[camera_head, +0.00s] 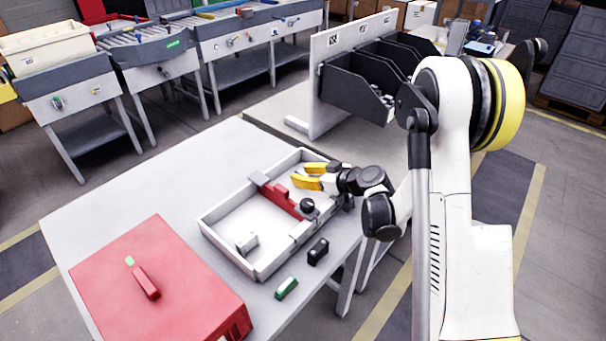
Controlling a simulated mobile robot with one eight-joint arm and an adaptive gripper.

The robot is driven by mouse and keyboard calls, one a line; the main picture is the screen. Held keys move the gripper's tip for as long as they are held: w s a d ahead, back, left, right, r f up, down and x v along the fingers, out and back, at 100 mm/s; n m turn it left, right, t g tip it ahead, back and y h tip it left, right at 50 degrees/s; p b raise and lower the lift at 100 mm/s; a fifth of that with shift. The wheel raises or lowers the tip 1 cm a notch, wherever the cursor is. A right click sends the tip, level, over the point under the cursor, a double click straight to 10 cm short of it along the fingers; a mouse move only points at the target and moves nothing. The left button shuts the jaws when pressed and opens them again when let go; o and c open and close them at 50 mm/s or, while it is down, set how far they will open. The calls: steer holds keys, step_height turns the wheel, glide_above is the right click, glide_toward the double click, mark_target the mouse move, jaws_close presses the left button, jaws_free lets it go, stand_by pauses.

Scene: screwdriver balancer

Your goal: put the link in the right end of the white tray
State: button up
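The white tray (228,254) lies on the table, with a red piece (282,199) across its middle. A small pale grey part (247,243) lies in its left end; it may be the link, but I cannot tell for sure. My gripper (302,176) has yellow fingers and reaches in from the right, over the right end of the tray. The two fingers stand apart, and I see nothing between them. The gripper and arm hide part of the tray's right end.
A red case (143,290) lies on the table's front left. A black block (318,251) and a green block (286,288) lie in front of the tray. A white panel with black bins (356,88) stands behind. The table's back left is clear.

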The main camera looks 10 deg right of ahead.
steer(key=shift+s+d+r, duration=0.2)
steer(key=shift+r, duration=0.05)
steer(key=p+v, duration=0.3)
steer(key=v, duration=0.7)
steer(key=shift+s+d+r, duration=0.1)
steer(key=shift+s+d, duration=0.1)
steer(key=shift+s, duration=0.15)
steer(key=shift+s+r, duration=0.2)
steer(key=shift+r, duration=0.05)
steer(key=s+a+r+m+g+h, duration=0.3)
steer(key=s+a+r+m+h, duration=0.15)
steer(key=s+r, duration=0.45)
steer(key=s+r+m+h, duration=0.2)
steer(key=s+r+h, duration=0.1)
steer(key=s, duration=1.1)
steer(key=shift+s+d+r+m, duration=0.2)
steer(key=shift+d+r+m, duration=0.15)
steer(key=shift+d+r, duration=0.15)
